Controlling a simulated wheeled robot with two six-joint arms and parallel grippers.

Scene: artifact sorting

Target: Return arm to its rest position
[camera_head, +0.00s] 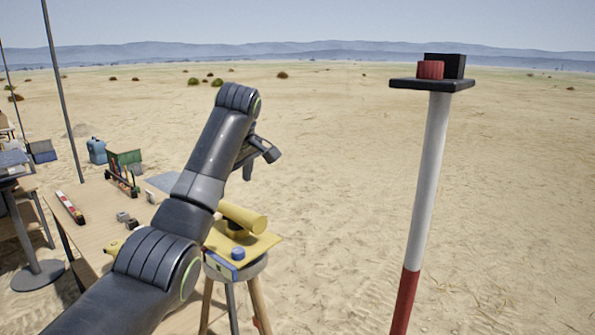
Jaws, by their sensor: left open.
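My left arm (205,170) rises from the lower left, bends at the elbow and reaches up over the wooden table's right end. My left gripper (260,165) hangs below the raised wrist, its fingers apart with nothing visible between them. It is in the air above and beyond a yellow surveying instrument (243,217), apart from it in the picture. My right arm and gripper are not in view.
The wooden table (95,215) holds a red-and-white scale bar (70,208), a green crate (125,158) and small items, partly hidden by my arm. The yellow instrument stands on a tripod (257,300). A red-and-white pole (427,190) with a black top plate stands right. Sand between is clear.

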